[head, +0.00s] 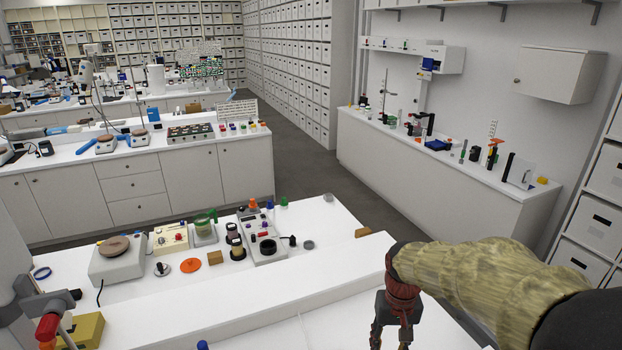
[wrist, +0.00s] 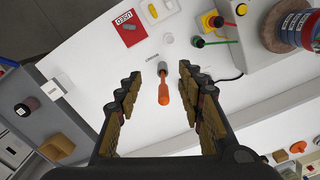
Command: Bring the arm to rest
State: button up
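My gripper (head: 391,340) hangs fingers down at the bottom of the head view, above the near white bench; its tips are cut off by the frame edge. My arm, in a tan knitted sleeve, reaches in from the right. In the wrist view my gripper (wrist: 160,78) is open, with a wide empty gap between its fingers. An orange-handled tool (wrist: 163,92) with a grey end lies on the white surface below, seen through that gap. The gripper appears to hold nothing.
The near bench (head: 330,292) carries a scale (head: 118,260), a green-rimmed container (head: 204,228) and small jars at left. The wrist view shows a red labelled card (wrist: 129,27), a yellow box with a red button (wrist: 210,20) and a large jar (wrist: 297,28).

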jog(key=s+f+t+b, duration=0.1)
jog(key=s+t+b, duration=0.2)
jog(key=s+b, duration=0.6)
jog(key=s+f+t+b, duration=0.2)
jog(key=s+b, duration=0.7)
jog(key=shift+f+n+t, duration=0.25)
jog(key=shift+n+t, duration=0.05)
jog(key=shift+t, duration=0.1)
